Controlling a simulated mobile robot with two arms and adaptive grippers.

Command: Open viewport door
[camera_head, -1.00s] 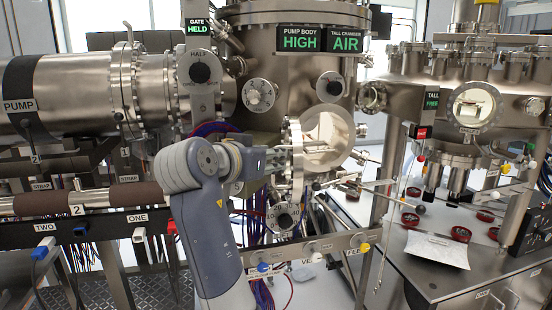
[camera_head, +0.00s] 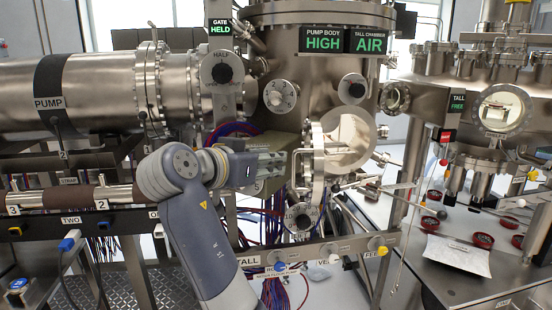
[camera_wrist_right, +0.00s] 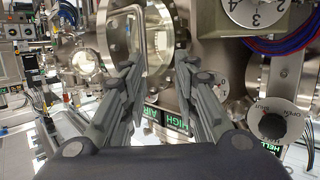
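The viewport (camera_head: 347,138) is a round port on the middle chamber, with its inside visible. The viewport door (camera_head: 318,165) is a metal ring seen nearly edge-on at the port's left side, standing out from the opening. My right gripper (camera_head: 282,166) is left of the door and points towards it, apart from it in this view. In the right wrist view its fingers (camera_wrist_right: 154,88) are spread open with nothing clamped. A pale curved rim shows beyond them; I cannot tell whether it is the door. My left gripper is not in view.
Knobs (camera_head: 353,88) and a numbered dial (camera_head: 281,96) stick out around the port. A lower dial (camera_head: 300,217) sits below the door. A rail with coloured knobs (camera_head: 332,249) crosses in front. A side table (camera_head: 450,285) holds red-rimmed dishes and paper.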

